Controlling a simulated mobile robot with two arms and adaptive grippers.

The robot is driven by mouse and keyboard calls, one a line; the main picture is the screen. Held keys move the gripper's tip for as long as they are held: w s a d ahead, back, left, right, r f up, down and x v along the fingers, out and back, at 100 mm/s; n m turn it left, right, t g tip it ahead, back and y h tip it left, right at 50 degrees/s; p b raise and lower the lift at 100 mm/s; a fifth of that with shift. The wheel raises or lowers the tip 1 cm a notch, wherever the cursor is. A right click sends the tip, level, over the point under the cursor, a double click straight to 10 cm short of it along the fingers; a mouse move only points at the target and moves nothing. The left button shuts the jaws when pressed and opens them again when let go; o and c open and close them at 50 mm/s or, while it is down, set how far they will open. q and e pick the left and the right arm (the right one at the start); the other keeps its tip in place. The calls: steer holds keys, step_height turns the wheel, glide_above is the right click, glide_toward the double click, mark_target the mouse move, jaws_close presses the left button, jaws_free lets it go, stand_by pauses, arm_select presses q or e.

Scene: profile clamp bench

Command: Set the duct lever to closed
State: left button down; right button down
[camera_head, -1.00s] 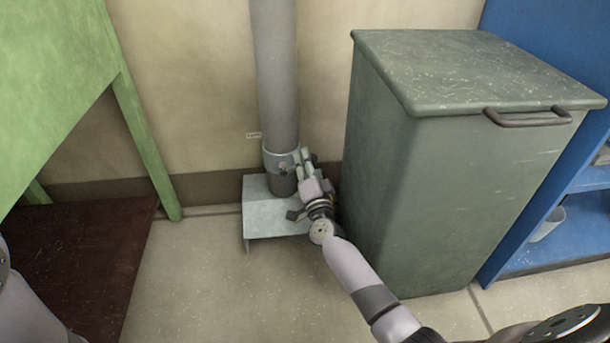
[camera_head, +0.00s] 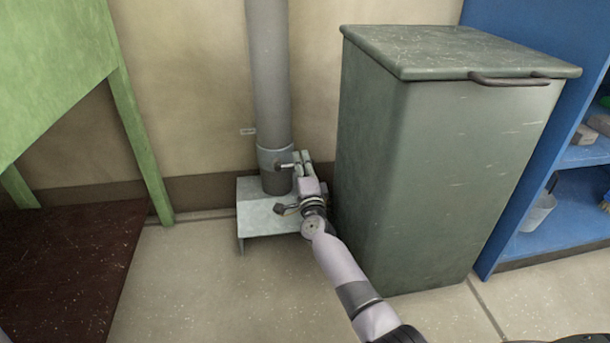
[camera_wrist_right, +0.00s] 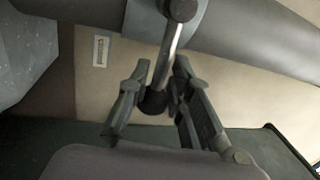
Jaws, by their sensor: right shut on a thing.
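The duct lever (camera_head: 287,165) is a short metal rod sticking out of the collar to the right. In the right wrist view the lever (camera_wrist_right: 168,58) runs from a round pivot on the collar to a dark knob between my fingers. My right gripper (camera_head: 302,158) is beside the collar, shut on the lever; its two fingers (camera_wrist_right: 160,80) also show in the wrist view. A small label (camera_head: 247,131) is on the wall left of the pipe; its print is unreadable. My left gripper is out of view.
A grey metal stand (camera_head: 262,222) is at the pipe's foot. A tall grey-green bin (camera_head: 440,170) stands close to the right of my right gripper. A green table (camera_head: 140,140) is at the left and a blue shelf (camera_head: 545,240) at the right. The floor in front is clear.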

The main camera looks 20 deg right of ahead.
steer(key=shift+d+f+m, duration=0.25)
steer(key=shift+d+m, duration=0.05)
steer(key=shift+m, duration=0.3)
steer(key=shift+s+f+h, duration=0.1)
steer(key=shift+f+h, duration=0.05)
steer(key=shift+h, duration=0.25)
steer(key=c, duration=1.7)
jaws_free()
steer(key=shift+d+f, duration=0.1)
steer(key=shift+d, duration=0.05)
steer(key=o, duration=0.4)
steer(key=shift+a, duration=0.2)
